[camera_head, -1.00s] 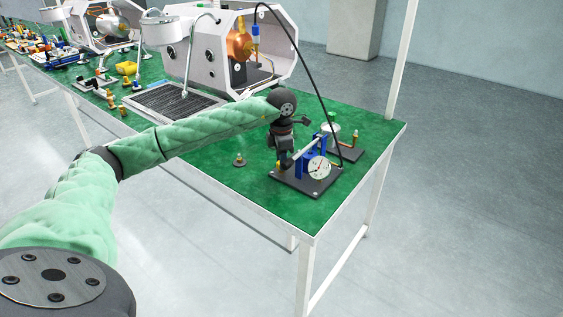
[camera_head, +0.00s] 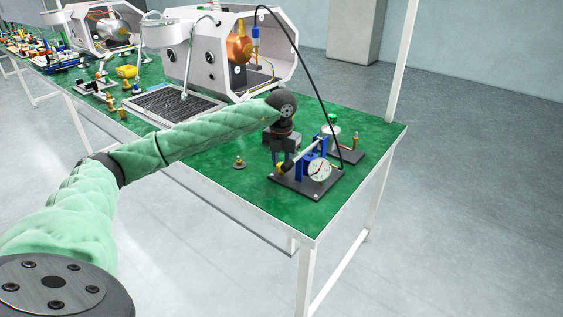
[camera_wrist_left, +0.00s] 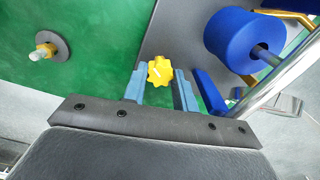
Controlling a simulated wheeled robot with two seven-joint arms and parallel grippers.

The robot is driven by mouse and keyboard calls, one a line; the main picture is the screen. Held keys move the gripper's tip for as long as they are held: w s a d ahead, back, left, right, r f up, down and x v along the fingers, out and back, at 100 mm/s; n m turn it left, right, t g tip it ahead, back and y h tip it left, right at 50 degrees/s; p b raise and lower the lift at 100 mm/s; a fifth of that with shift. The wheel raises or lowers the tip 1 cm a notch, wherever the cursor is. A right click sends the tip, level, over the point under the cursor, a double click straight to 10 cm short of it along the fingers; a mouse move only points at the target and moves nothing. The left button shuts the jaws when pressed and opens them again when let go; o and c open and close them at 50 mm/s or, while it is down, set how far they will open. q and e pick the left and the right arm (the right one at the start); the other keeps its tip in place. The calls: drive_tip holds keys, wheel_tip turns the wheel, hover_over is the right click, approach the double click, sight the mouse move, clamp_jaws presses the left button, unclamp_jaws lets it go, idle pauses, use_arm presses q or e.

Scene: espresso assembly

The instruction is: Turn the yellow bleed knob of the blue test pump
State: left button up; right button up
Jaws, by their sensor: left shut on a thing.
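The blue test pump (camera_head: 303,165) stands on a dark base plate (camera_head: 300,188) near the table's front right corner, with a white dial gauge (camera_head: 319,170) at its front. Its yellow bleed knob (camera_head: 280,169) shows small at the pump's left side, partly covered by my gripper. In the left wrist view the lobed yellow knob (camera_wrist_left: 160,71) sits between my two grey-blue fingertips. My left gripper (camera_wrist_left: 160,80) points down from above and is shut on the knob. My right gripper is not in view.
A small brass-topped fitting on a round base (camera_head: 239,163) stands left of the pump. A black hose (camera_head: 325,95) arches from the pump to the espresso machine (camera_head: 230,50). A second dark plate (camera_head: 347,153) lies behind the pump. Green mat around the fitting is clear.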

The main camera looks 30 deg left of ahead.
use_arm(q)
drive_tip(key=shift+n, duration=0.5)
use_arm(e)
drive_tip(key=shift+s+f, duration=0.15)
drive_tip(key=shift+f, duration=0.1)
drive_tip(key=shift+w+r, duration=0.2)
use_arm(q)
drive_tip(key=o, duration=1)
wheel_tip(320, 180, up, 7)
drive_tip(key=shift+r, duration=0.4)
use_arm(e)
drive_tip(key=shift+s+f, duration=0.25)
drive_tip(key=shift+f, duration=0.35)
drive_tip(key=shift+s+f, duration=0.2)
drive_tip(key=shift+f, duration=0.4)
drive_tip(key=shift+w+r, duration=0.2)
